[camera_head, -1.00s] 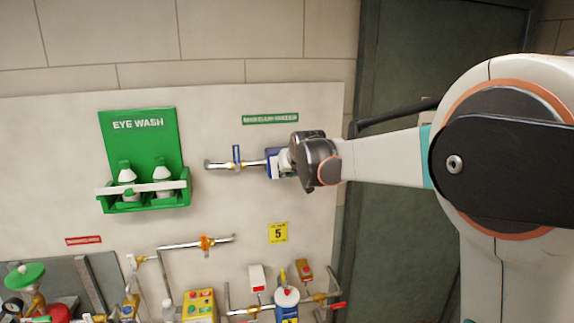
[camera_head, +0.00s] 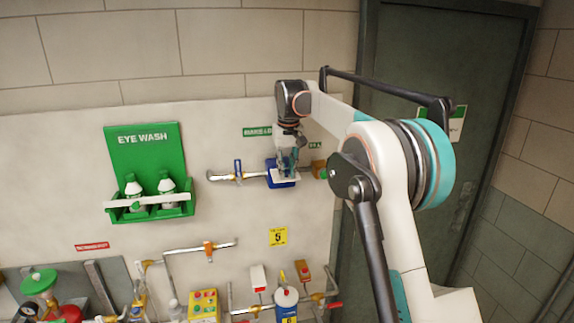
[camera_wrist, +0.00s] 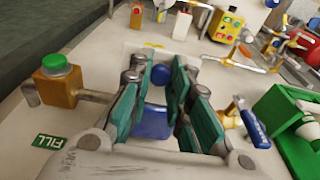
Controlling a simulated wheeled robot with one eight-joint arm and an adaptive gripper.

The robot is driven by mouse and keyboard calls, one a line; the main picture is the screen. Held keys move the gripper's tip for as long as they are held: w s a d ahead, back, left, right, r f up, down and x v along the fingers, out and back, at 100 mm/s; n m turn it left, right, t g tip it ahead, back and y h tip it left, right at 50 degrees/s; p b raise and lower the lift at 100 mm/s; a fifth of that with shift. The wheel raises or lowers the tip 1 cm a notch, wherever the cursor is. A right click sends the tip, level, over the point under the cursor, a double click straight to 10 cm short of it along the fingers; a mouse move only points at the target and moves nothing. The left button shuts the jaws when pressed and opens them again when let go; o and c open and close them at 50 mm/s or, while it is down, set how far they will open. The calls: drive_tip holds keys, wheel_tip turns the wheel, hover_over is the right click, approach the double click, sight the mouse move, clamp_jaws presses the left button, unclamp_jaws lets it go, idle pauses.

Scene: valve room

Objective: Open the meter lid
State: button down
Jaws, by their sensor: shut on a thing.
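The blue meter (camera_head: 281,184) sits on the horizontal pipe on the white panel. A pale flat piece shows at its front; I cannot tell whether it is part of the lid. My gripper (camera_head: 287,168) comes down on the meter from above. In the wrist view, the teal-padded fingers of my gripper (camera_wrist: 155,95) stand on either side of the blue meter (camera_wrist: 153,123), shut on what I take to be its lid. A round blue part (camera_wrist: 161,75) shows between the fingers. The fingers hide much of the lid, so its angle is unclear.
A brown box with a green button (camera_wrist: 58,68) stands close on one side of the meter. A blue-handled valve (camera_wrist: 252,125) is on the other. The green eye wash station (camera_head: 145,160) is to the left, and a dark door (camera_head: 440,70) is to the right.

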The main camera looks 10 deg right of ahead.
drive_tip(key=shift+w+r+g+p, duration=0.25)
drive_tip(key=shift+r+g+p, duration=0.15)
drive_tip(key=shift+g+p, duration=0.45)
drive_tip(key=shift+p, duration=0.35)
drive_tip(key=c, duration=1.5)
unclamp_jaws()
drive_tip(key=shift+w, duration=0.15)
drive_tip(key=shift+f, duration=0.15)
